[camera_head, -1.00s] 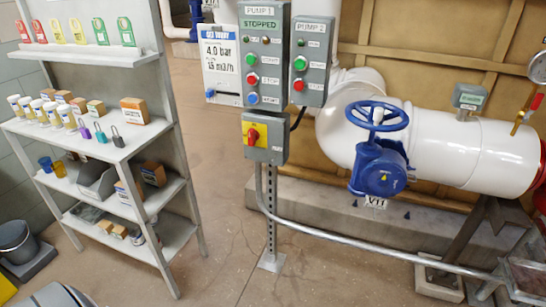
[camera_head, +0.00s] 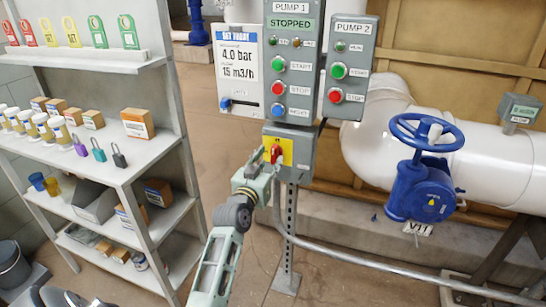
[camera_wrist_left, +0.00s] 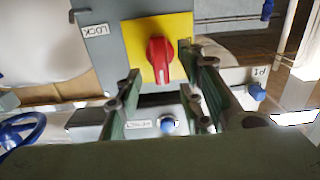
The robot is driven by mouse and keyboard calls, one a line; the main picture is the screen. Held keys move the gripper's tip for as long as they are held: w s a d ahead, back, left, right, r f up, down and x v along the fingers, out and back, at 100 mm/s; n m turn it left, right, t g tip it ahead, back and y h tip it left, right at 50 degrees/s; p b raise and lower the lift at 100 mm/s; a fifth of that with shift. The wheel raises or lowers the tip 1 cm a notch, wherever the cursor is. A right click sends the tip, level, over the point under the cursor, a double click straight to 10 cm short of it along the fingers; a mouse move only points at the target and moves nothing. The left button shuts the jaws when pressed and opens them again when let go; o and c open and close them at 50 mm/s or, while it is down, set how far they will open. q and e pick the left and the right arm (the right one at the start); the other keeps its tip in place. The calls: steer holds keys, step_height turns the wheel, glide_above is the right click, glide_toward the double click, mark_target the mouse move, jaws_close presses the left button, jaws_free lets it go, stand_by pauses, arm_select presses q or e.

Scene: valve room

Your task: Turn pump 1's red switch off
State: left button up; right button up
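Pump 1's red switch (camera_head: 275,153) is a red rotary knob on a yellow plate (camera_head: 287,148), on a grey box below the PUMP 1 panel (camera_head: 291,60). In the left wrist view the red knob (camera_wrist_left: 160,60) stands roughly upright in the picture, close beyond my fingertips. My left gripper (camera_head: 262,168) is in front of the switch box, its fingers partly covering the plate. In the wrist view the left gripper (camera_wrist_left: 165,75) has its fingers apart with nothing held. Whether a finger touches the knob cannot be told. My right gripper is not in view.
The PUMP 2 panel (camera_head: 348,68) is to the right of PUMP 1, whose display reads STOPPED. A blue valve handwheel (camera_head: 427,132) sits on the white pipe (camera_head: 480,160). A shelf (camera_head: 110,165) with locks and boxes stands left. A metal conduit (camera_head: 370,262) runs low to the right.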

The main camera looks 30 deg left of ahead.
mark_target(273, 156)
arm_select(q)
steer(key=x, duration=0.2)
steer(key=shift+w+a+f, duration=0.1)
steer(key=shift+w+a, duration=0.05)
steer(key=shift+w, duration=0.5)
steer(key=shift+w+a, duration=0.1)
steer(key=shift+w, duration=0.05)
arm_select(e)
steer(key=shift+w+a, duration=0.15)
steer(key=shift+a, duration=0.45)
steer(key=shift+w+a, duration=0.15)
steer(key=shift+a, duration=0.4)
arm_select(q)
jaws_close()
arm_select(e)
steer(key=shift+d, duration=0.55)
